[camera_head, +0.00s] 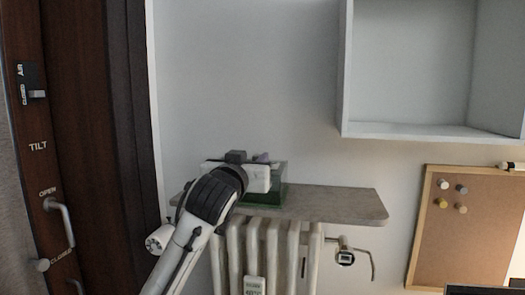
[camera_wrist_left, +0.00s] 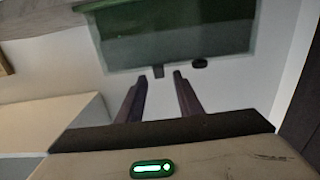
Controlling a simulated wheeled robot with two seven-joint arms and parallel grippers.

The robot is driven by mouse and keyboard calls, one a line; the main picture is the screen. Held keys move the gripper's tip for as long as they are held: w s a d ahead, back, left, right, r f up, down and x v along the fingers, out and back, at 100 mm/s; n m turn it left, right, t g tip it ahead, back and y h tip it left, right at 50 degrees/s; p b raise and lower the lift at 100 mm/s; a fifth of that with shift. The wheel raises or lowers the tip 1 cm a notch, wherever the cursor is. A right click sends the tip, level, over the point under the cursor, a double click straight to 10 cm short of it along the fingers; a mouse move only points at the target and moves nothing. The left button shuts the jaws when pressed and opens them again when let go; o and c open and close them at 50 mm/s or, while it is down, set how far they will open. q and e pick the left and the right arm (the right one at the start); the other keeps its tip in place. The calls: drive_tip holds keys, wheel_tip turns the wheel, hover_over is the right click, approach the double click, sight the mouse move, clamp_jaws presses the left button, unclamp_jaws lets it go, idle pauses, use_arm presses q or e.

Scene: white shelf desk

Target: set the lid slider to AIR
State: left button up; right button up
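A green see-through box (camera_head: 272,196) stands on the shelf above the radiator. It also shows in the left wrist view (camera_wrist_left: 180,35), with a small dark tab (camera_wrist_left: 158,71) and a dark oval piece (camera_wrist_left: 200,62) at its edge. I cannot read any AIR mark on it. My left gripper (camera_head: 262,158) is at the box and hides much of it. In the left wrist view its fingers (camera_wrist_left: 159,80) are apart, with the tab appearing between their tips; contact cannot be told. A slider (camera_head: 37,94) marked AIR and CLOSED is on the dark wooden frame at left, nearer CLOSED.
The box's grey shelf (camera_head: 335,203) has free room on its right. Below are a white radiator (camera_head: 290,245) and a valve with a display (camera_head: 345,257). An open white wall cabinet (camera_head: 420,60) and a cork board (camera_head: 465,230) are at right. The frame also has handles (camera_head: 65,220).

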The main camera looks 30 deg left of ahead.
sight(258, 155)
use_arm(q)
drive_tip(key=p+x, duration=0.1)
drive_tip(key=x, duration=0.7)
drive_tip(key=shift+w+f, duration=0.1)
drive_tip(key=shift+w, duration=0.05)
clamp_jaws()
